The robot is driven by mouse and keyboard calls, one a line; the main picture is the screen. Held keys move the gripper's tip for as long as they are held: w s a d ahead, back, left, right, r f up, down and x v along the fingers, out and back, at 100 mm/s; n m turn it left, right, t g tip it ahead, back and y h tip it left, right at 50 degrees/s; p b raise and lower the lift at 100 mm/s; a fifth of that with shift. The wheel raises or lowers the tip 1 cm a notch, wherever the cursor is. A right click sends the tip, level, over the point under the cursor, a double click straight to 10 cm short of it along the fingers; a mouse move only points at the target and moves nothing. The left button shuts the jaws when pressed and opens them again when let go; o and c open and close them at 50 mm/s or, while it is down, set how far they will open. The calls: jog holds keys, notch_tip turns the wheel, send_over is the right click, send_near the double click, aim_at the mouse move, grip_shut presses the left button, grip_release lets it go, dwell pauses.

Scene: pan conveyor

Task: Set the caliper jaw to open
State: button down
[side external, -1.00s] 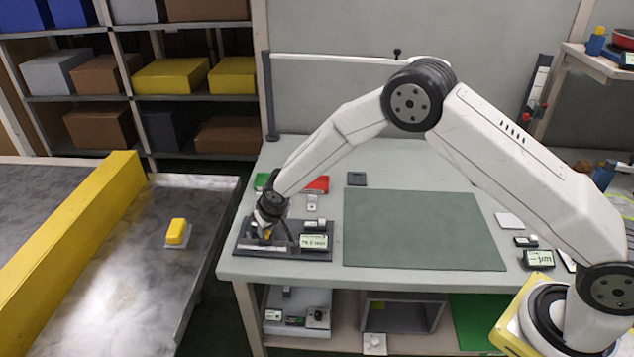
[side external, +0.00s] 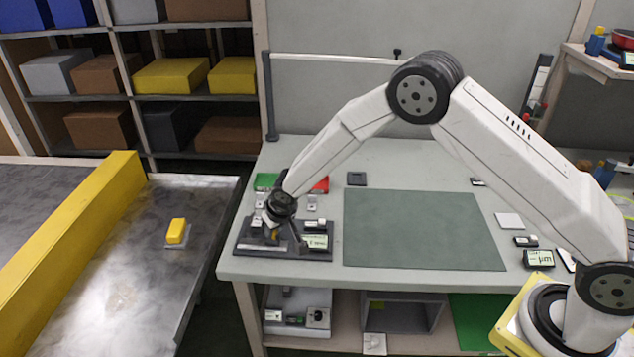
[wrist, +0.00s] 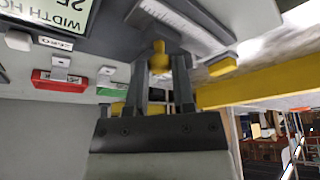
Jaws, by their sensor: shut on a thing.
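The caliper station is a dark plate (side external: 322,255) on the left end of the bench, with a lit display (side external: 316,242) at its right. In the wrist view, part of the display (wrist: 45,12) reads "WIDTH HO…", cut off by the frame. My gripper (side external: 272,236) is low over the plate, left of the display. In the wrist view, my gripper (wrist: 160,62) is shut on a small yellow knob (wrist: 159,52) on the caliper, beside a light grey bar (wrist: 190,25). The side view hides most of the jaw behind my gripper.
A red block (wrist: 60,82) and a green block (wrist: 112,92) lie behind the plate. A green mat (side external: 420,230) lies clear to the right. A metal table (side external: 150,260) with a yellow rail (side external: 75,220) and yellow block (side external: 177,231) stands left.

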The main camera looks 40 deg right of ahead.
jog(key=shift+s+d, duration=0.8)
jog(key=shift+c, duration=2.2)
grip_release()
jog(key=shift+r, duration=0.2)
jog(key=shift+v, duration=3.7)
